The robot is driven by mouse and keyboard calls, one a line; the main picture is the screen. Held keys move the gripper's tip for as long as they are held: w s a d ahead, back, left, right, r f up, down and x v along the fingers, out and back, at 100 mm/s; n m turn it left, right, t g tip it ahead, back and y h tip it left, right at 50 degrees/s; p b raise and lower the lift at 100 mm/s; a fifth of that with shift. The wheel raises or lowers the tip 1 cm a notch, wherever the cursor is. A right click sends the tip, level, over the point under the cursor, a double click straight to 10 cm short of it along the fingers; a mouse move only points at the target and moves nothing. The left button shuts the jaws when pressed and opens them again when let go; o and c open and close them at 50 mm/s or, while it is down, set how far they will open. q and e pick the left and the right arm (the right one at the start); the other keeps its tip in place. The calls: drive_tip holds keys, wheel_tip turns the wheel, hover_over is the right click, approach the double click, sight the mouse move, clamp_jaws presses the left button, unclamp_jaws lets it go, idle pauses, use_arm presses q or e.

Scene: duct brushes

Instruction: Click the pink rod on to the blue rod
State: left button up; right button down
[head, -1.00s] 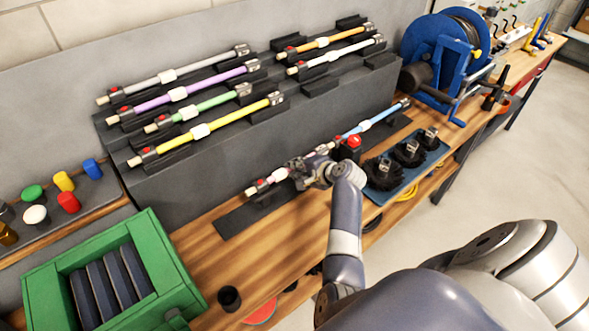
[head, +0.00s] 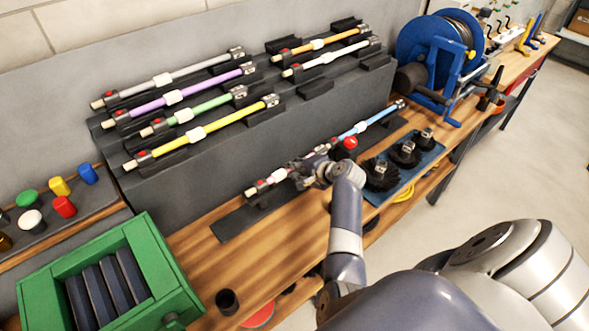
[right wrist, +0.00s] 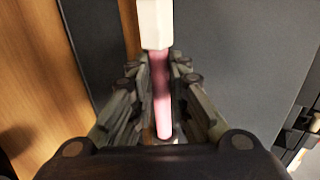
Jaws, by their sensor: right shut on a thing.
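The pink rod (head: 263,185), with a white collar (head: 279,175), lies along the front bench below the rack. My right gripper (head: 312,170) is shut on it near its right end. In the right wrist view, the pink rod (right wrist: 162,95) runs between the fingers, with the white collar (right wrist: 154,25) just beyond them. The blue rod (head: 375,123) lies to the right, roughly in line with the pink one. My gripper hides the place between the two rods, so I cannot tell whether they touch. My left gripper is not in view.
A grey rack (head: 215,150) behind holds several coloured rods. A blue tray (head: 421,160) with black brushes lies to the right. A green crate (head: 168,255) and a dark cup (head: 227,300) are at front left.

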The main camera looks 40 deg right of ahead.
drive_tip(key=shift+w+d, duration=0.1)
drive_tip(key=shift+d, duration=0.8)
drive_tip(key=c, duration=1.5)
unclamp_jaws()
drive_tip(key=shift+o, duration=0.2)
